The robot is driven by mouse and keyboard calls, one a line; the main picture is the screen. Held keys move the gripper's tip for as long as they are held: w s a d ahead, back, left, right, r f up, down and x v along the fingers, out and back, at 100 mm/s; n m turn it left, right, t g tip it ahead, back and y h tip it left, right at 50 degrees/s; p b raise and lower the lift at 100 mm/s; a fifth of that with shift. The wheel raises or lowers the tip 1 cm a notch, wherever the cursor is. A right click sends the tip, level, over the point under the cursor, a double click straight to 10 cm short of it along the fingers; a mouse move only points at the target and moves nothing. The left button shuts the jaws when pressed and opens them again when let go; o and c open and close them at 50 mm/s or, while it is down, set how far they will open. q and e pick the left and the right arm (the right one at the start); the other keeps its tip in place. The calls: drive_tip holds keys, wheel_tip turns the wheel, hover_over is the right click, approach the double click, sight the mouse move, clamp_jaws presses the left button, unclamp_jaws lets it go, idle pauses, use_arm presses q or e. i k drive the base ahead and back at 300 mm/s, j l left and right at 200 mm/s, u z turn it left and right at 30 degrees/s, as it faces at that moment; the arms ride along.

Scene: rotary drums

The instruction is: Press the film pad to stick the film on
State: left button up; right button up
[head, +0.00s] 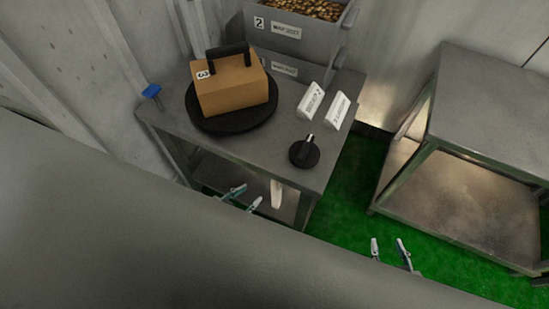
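A small blue pad (152,91) on a short post stands at the left edge of the grey metal table (215,143); it appears to be the film pad. A brown box (232,86) with a black handle and a label "3" sits on a round black turntable (236,122). No film can be made out. My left gripper (247,197) is open and empty by the table's front edge, to the right of and well apart from the blue pad. My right gripper (388,243) is open and empty over the green floor, right of the table.
A black knob (304,154) sits at the table's front right corner. Two white label signs (311,100) stand behind it. A grey bin (300,35) of brown pieces is at the back. A second metal table (490,105) stands right; green floor (345,205) lies between.

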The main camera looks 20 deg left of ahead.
sight(151, 92)
drive_tip(key=k+j+u, duration=0.1)
drive_tip(key=u, duration=0.35)
drive_tip(key=k+j+u, duration=0.15)
drive_tip(key=u, duration=0.3)
drive_tip(key=j+u, duration=0.2)
drive_tip(key=u, duration=0.25)
drive_tip(key=k+j, duration=0.05)
